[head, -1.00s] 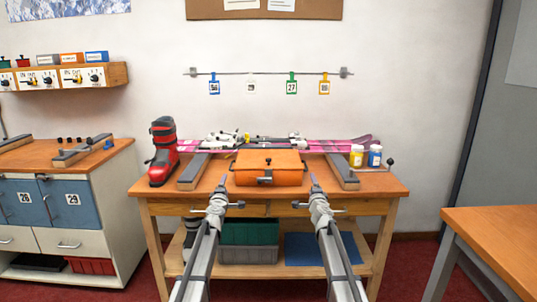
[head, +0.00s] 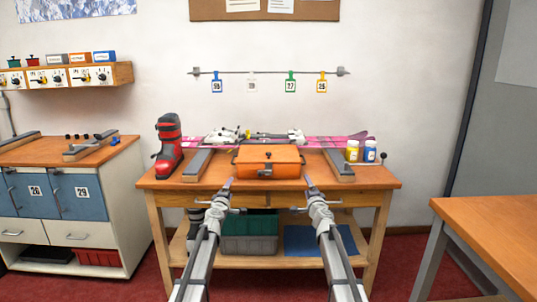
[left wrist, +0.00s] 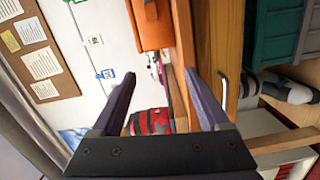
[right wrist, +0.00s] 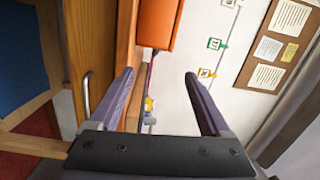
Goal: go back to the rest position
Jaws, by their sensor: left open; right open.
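My left gripper (head: 227,184) is open and empty in front of the bench's front edge in the head view. Its two fingers stand wide apart in the left wrist view (left wrist: 163,95). My right gripper (head: 310,184) is open and empty, also in front of the bench edge, right of the left one. Its spread fingers show in the right wrist view (right wrist: 160,95). An orange case (head: 268,157) lies shut on the bench between and behind the grippers, apart from both.
The wooden bench (head: 365,183) carries a red ski boot (head: 168,145), a pink ski (head: 330,142) with bindings, and yellow and blue jars (head: 370,151). A cabinet (head: 100,200) stands left, another table (head: 500,225) right. Red floor is bare between bench and side furniture.

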